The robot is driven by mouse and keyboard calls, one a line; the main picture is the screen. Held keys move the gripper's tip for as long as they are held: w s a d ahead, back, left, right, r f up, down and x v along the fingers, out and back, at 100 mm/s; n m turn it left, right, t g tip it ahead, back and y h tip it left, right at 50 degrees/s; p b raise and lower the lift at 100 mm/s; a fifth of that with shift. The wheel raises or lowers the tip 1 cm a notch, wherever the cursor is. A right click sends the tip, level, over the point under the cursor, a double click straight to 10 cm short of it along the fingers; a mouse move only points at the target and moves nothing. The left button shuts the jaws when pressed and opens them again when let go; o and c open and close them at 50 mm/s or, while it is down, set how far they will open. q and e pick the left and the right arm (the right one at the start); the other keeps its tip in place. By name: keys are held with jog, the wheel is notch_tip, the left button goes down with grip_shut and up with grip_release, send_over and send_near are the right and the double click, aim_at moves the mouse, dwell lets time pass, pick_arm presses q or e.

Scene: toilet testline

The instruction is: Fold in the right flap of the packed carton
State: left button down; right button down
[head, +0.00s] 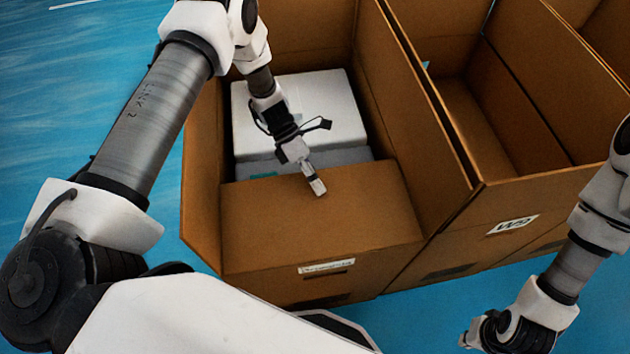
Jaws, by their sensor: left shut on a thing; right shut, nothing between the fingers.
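The packed carton (270,288) stands in the middle, with a white boxy item (315,100) inside. Its near flap (320,225) lies folded inward over the front of the opening. Its right flap (415,115) stands up along the right side. The left flap (203,165) and far flap (310,35) also stand up. My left gripper (318,186) reaches down over the opening, shut with its fingertips at the near flap's inner edge. The exact grip is small to see. My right gripper (466,338) is shut and empty, low at the right, apart from the carton.
An open, empty-looking carton (490,125) with a label stands close against the packed carton's right side. More cardboard (605,45) shows at the top right corner. The blue floor (90,75) is clear at the left and at the lower right.

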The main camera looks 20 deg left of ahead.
pick_arm(q)
jog(key=shift+s+f, duration=0.35)
jog(key=shift+f, duration=0.1)
jog(key=c, duration=1.1)
grip_release()
jog(key=shift+d, duration=0.1)
jog(key=shift+c, duration=0.9)
jog(key=shift+o, duration=0.2)
jog(key=shift+d, duration=0.1)
jog(key=shift+w+a+r, duration=0.25)
jog(key=shift+a+r, duration=0.05)
jog(key=shift+r, duration=0.1)
jog(key=shift+c, duration=0.3)
jog(key=v, duration=0.7)
jog(key=shift+r, duration=0.3)
jog(key=shift+w, duration=0.1)
